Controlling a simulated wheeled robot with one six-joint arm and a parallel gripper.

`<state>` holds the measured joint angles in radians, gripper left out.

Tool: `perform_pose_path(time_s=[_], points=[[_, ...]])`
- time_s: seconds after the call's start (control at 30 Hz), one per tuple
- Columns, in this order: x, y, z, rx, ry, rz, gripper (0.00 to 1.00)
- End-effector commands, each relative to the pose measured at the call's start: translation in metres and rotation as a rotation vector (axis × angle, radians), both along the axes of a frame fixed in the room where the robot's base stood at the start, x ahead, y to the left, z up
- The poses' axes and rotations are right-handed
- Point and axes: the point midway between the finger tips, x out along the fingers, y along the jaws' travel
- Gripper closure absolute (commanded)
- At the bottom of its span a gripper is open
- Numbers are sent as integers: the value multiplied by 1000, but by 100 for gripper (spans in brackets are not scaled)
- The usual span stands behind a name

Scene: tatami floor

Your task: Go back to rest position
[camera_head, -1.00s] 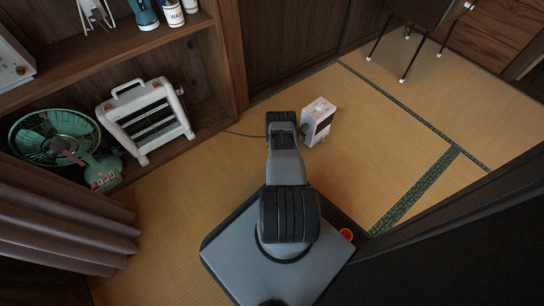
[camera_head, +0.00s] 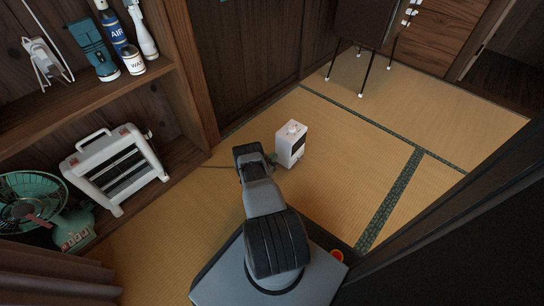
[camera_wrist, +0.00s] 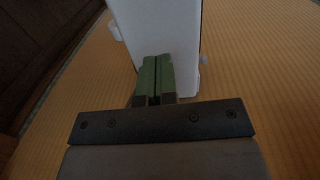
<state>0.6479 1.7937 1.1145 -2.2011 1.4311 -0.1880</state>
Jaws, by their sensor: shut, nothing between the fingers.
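My gripper (camera_wrist: 154,80) shows in the wrist view with its two green fingers pressed together and nothing between them. In front of it stands a white box-shaped appliance (camera_wrist: 165,30), upright on the tatami; I cannot tell whether the fingertips touch it. In the head view my arm (camera_head: 262,195) reaches forward from my base, and its end is beside the left side of the white appliance (camera_head: 291,145). The gripper's fingers are mostly hidden there by the arm.
A wooden shelf (camera_head: 100,102) at left holds bottles and tools, with a white heater (camera_head: 117,170) and a green fan (camera_head: 40,205) below. A dark table (camera_head: 362,22) on thin legs stands at the back. The tatami (camera_head: 340,150) right of the appliance is clear.

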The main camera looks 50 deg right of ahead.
Motion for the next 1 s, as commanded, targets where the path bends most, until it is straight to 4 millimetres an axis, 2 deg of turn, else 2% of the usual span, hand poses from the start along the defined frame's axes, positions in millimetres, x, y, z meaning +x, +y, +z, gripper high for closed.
perform_pose_path(time_s=[0.03,0.2,0.4,0.6,0.8,0.87,0.93,1.0], points=[[1,12,4,3,3,4,100],[1,46,3,2,3,4,100],[1,73,2,1,0,2,100],[0,86,1,0,1,1,100],[0,88,1,0,0,-1,100],[3,87,7,0,-6,-5,100],[9,85,25,4,-23,-23,100],[19,83,56,12,-55,-54,100]])
